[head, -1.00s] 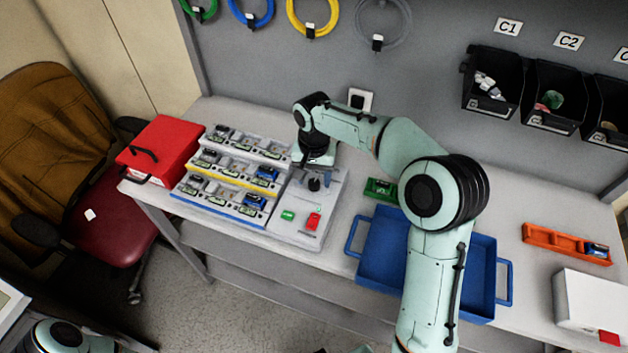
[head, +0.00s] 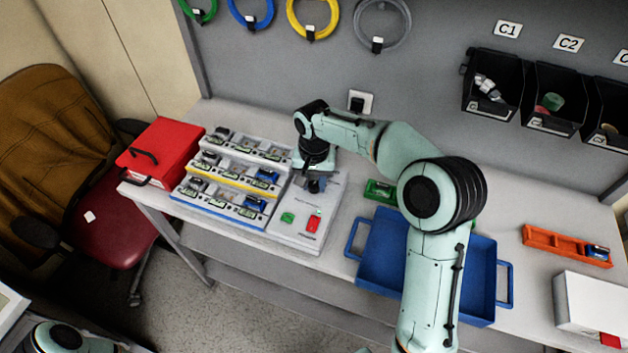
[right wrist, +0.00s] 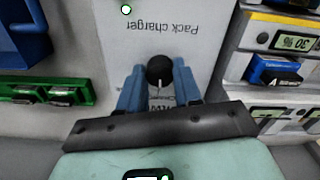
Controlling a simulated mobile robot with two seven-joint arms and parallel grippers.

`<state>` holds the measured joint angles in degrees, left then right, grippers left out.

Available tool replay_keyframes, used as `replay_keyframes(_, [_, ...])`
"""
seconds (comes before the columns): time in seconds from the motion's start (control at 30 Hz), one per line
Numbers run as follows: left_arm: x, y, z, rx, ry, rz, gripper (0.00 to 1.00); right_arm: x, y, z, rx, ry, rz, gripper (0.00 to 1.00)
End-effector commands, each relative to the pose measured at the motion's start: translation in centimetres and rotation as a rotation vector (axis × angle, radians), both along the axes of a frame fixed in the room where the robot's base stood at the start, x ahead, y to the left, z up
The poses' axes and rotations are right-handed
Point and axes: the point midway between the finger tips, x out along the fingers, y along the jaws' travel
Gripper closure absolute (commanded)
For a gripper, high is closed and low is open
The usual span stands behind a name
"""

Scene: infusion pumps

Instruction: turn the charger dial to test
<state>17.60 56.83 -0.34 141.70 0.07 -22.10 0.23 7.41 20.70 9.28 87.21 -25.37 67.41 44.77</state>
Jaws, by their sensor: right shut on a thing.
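The pack charger (head: 292,236) is a light grey box on the bench, with a green button (head: 287,217) and a red button (head: 313,223) on its front. In the right wrist view its panel (right wrist: 185,50) reads "Pack charger" upside down. The black round dial (right wrist: 159,69) has a white pointer line aimed towards the bottom of that view. My right gripper (right wrist: 158,78) is shut on the dial, with a blue finger on either side. The lettering around the dial is mostly hidden. In the head view my right gripper (head: 316,183) covers most of the dial. My left gripper is out of view.
Stepped racks of battery packs (head: 240,170) stand left of the charger, with a red case (head: 165,150) beyond. A blue tray (head: 385,250) and a green holder (head: 380,191) lie to the right, partly behind my arm. An orange rack (head: 560,243) is farther right.

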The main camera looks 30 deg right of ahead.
Motion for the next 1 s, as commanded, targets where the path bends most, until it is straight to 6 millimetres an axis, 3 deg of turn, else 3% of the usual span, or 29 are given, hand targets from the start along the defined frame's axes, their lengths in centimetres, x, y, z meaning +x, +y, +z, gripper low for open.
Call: replay_keyframes(1.0, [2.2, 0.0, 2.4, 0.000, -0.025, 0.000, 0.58, 0.0, -0.1, 0.1, 0.000, 0.000, 0.699, 0.97])
